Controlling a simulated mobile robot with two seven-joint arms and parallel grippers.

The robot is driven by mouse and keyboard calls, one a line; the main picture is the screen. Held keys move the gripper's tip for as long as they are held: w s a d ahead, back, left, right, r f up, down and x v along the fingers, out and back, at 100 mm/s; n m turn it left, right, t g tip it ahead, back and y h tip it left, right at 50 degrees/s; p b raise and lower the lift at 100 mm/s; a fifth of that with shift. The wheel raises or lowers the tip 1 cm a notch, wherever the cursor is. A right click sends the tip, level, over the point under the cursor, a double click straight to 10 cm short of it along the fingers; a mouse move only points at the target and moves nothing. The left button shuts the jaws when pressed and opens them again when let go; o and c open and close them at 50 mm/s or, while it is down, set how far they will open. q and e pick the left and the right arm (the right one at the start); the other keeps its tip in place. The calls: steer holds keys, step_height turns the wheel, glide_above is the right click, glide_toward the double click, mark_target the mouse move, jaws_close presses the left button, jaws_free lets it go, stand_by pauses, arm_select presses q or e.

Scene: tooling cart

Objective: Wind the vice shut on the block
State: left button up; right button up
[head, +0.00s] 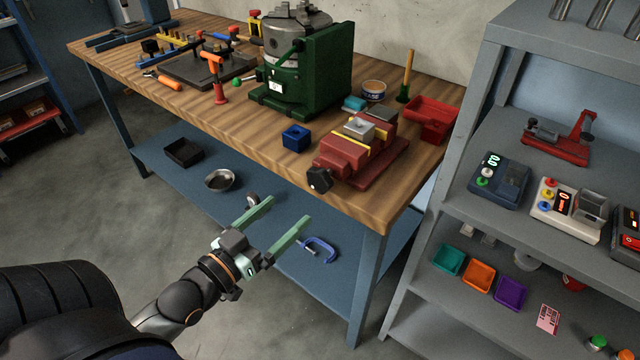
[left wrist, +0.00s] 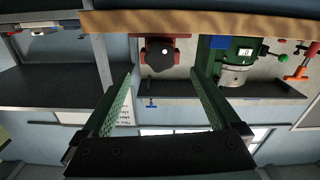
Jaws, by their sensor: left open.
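The red vice (head: 345,160) stands on the wooden bench near its front right edge. A grey block (head: 359,128) sits at the vice's yellow-edged jaws; I cannot tell whether the jaws touch it. The vice's black handle knob (head: 319,179) faces out over the bench's front edge. In the left wrist view, upside down, the black knob (left wrist: 160,54) shows beyond and between the fingers. My left gripper (head: 290,213) is open and empty, below and left of the knob and apart from it. Its green fingers also show in the left wrist view (left wrist: 160,100). My right gripper is not in view.
A blue cube (head: 296,138) stands left of the vice and a red bin (head: 432,121) to its right. A green machine (head: 318,75) stands behind. The bench's front edge and blue lower shelf (head: 290,262) are near my gripper. A grey shelf unit (head: 470,215) stands at right.

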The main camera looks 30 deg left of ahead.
mark_target(316, 186)
arm_select(q)
steer(key=w, duration=0.7)
steer(key=w+d, duration=0.1)
steer(key=w, duration=0.3)
steer(key=shift+w, duration=0.2)
steer(key=shift+c, duration=0.2)
steer(key=c, duration=1.3)
